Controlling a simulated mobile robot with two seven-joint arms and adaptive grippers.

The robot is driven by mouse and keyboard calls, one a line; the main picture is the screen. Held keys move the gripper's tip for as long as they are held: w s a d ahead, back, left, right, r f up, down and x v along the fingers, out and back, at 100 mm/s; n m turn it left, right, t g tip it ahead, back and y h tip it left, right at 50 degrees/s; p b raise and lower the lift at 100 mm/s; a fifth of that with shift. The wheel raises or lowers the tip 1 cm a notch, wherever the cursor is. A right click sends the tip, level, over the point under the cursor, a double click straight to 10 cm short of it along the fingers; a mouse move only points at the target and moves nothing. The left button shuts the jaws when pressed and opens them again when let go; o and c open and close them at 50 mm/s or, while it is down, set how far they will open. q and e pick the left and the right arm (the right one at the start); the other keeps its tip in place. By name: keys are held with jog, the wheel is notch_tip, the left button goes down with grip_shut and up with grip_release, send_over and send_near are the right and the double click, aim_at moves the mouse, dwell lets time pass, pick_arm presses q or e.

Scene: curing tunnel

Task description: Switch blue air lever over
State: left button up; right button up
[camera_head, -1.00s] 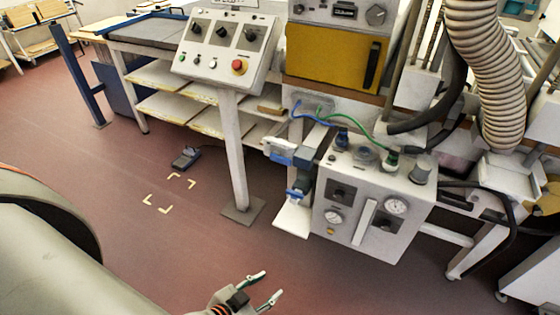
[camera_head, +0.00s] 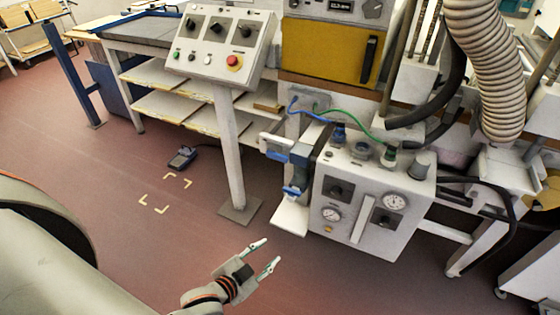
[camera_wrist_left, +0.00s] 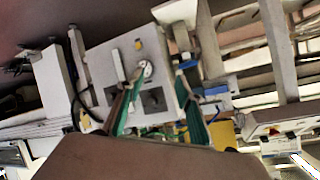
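A white control box (camera_head: 365,205) with gauges and dark knobs stands right of centre in the head view. On its left side, a blue lever-like part (camera_head: 293,191) sits low and another blue part (camera_head: 277,151) sits higher on a pale bracket. I cannot tell for sure which is the air lever. My left gripper (camera_head: 271,252) is open and empty, in front of and below the box, apart from it. In the left wrist view its two fingers (camera_wrist_left: 160,75) are spread, with the box (camera_wrist_left: 140,72) beyond them. My right gripper is out of view.
Blue and green hoses (camera_head: 356,127) run to fittings on the box top. A sloped button panel (camera_head: 221,45) stands on a post (camera_head: 230,150) to the left. A ribbed duct (camera_head: 490,60) hangs at right.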

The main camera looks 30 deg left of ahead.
pick_arm(q)
jog(key=w+a+r+m+t+y+b, duration=0.1)
jog(key=w+a+m+t+b, duration=0.25)
jog(key=w, duration=0.75)
jog(key=m+t+b, duration=0.2)
jog(key=m+b, duration=0.1)
jog(key=m, duration=0.4)
send_near(280, 159)
jog(key=w, duration=0.3)
jog(key=shift+y, duration=0.4)
jog(key=w, duration=0.6)
jog(key=shift+w+d+b, duration=0.25)
jog(key=shift+b, duration=0.1)
jog(key=shift+w, duration=0.5)
jog(key=shift+r, duration=0.1)
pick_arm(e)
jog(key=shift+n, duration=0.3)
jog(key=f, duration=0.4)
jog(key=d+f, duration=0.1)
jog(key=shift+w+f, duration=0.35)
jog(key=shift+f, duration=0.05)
pick_arm(q)
grip_shut()
